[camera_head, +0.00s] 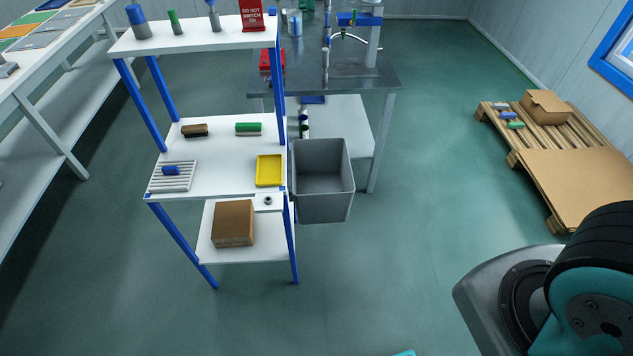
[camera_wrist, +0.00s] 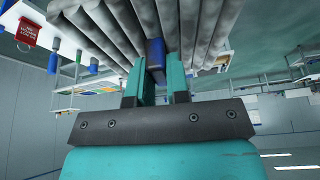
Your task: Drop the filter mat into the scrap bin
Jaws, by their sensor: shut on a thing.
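My gripper (camera_wrist: 160,78) is shut on the blue tab of a grey pleated filter mat (camera_wrist: 205,30) in the wrist view. The mat fills the top middle of that view, beyond the teal fingers, and its upper edge is cut off. The mat is not visible in the head view, where my arm shows at the lower right. The grey scrap bin (camera_head: 322,205) is open-topped and stands against the right side of the shelf unit. I see nothing in the part of its inside that shows. My gripper is well apart from the bin.
The white shelf unit (camera_head: 215,178) with blue posts holds a similar pale ribbed piece with a blue tab (camera_head: 172,174), a yellow tray (camera_head: 269,170), brushes and a cardboard box (camera_head: 233,223). A grey table (camera_head: 350,75) stands behind. A pallet (camera_head: 540,150) is at right. The middle floor is clear.

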